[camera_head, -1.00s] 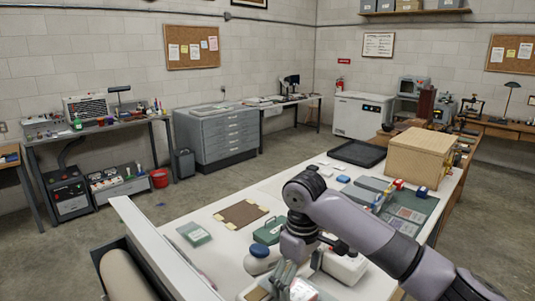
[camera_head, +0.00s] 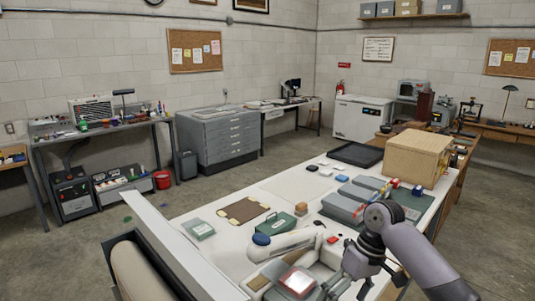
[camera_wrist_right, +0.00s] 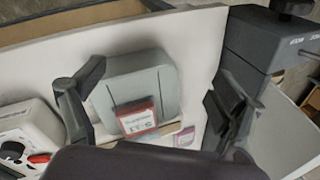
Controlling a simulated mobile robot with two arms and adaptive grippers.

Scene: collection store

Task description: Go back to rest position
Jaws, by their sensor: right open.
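My right arm comes in from the right in the head view. Its gripper (camera_head: 338,288) is low over the near part of the white table (camera_head: 235,252). In the right wrist view the gripper (camera_wrist_right: 155,103) is open, with its two dark fingers spread wide. A grey box with a red-edged label (camera_wrist_right: 140,88) shows between the fingers in that view; I see no finger closed on it. The same box (camera_head: 297,282) is just left of the gripper in the head view. My left gripper is not in view.
A green case (camera_head: 273,228), a brown board (camera_head: 243,209) and a white device (camera_head: 289,244) lie on the table. Grey boxes (camera_head: 343,206) and a wooden box (camera_head: 415,158) stand farther back. A white rail and roll edge the near left.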

